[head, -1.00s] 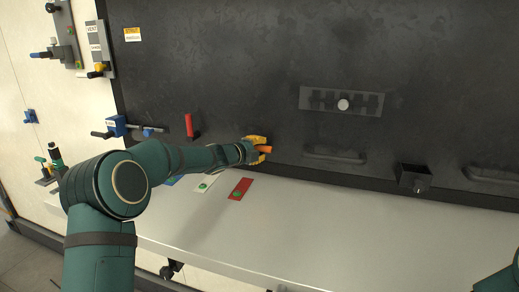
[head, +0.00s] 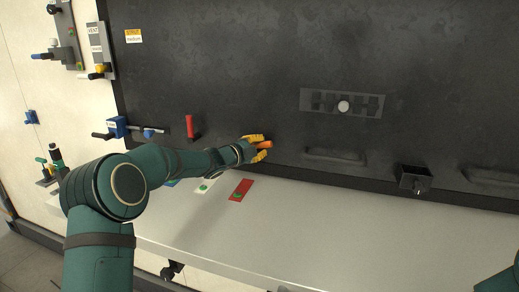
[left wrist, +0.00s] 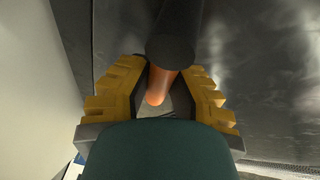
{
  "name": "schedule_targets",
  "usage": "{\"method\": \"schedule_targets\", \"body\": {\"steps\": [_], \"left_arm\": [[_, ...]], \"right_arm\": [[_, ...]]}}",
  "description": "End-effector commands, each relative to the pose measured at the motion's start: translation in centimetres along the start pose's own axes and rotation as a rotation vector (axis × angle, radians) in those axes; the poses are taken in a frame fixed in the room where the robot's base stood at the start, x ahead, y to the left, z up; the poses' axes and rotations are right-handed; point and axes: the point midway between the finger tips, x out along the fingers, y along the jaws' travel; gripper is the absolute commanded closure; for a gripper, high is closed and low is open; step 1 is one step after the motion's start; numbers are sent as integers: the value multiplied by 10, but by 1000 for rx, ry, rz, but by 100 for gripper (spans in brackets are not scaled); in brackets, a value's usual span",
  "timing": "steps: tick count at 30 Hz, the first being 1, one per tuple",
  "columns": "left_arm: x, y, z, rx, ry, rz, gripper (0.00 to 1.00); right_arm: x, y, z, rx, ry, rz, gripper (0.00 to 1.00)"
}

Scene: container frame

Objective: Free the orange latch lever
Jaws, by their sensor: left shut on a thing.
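The orange latch lever (head: 264,144) sits low on the dark panel and shows as a short orange end at my left gripper (head: 257,146). The gripper's yellow fingers lie above and below the lever, and it is shut on it. In the left wrist view the orange lever (left wrist: 160,86) runs between the yellow fingers of the left gripper (left wrist: 160,95). A dark round part (left wrist: 170,48) covers its upper portion there. The lever's mounting is hidden. My right gripper is out of view; only a bit of the right arm shows at the lower right.
A red handle (head: 193,127) stands left of my gripper, with a blue clamp (head: 117,127) further left. A recessed grip (head: 335,156) and a black box (head: 413,179) lie to the right. A pale shelf (head: 300,225) runs below, mostly clear, with a red card (head: 241,190).

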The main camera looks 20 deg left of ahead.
Motion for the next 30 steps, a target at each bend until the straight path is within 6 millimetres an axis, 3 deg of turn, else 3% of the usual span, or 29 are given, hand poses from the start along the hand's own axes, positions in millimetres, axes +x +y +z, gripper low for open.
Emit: {"method": "schedule_targets", "body": {"steps": [14, 30], "left_arm": [[-6, -22, 4, -411, 92, -177, 100], [-16, -40, 17, -866, 193, -367, 100]], "right_arm": [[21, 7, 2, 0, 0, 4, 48], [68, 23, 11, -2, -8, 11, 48]]}}
